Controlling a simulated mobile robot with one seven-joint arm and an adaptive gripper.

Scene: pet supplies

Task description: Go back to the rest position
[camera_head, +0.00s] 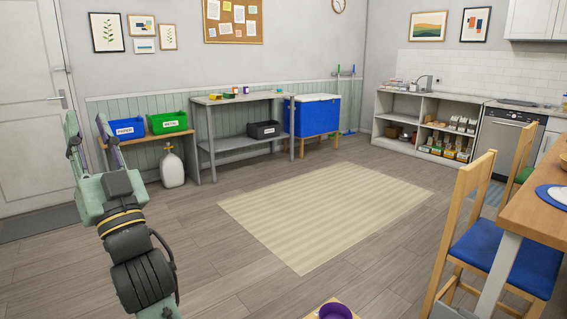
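My gripper (87,125) is at the left of the head view, raised and pointing up and away from me. Its two pale green fingers stand apart with a gap between them, and I see nothing held there. My dark wrist and forearm come up from the bottom left. The gripper appears in front of the door and the left end of the small wooden table, and I cannot tell its exact distance from them.
Blue PAPER bin (128,128) and green METAL bin (167,122) stand on the small table. A grey workbench (225,144), blue cooler (313,116) and shelves (398,106) line the back. A chair (520,266) and table are right. The beige rug (325,212) is clear.

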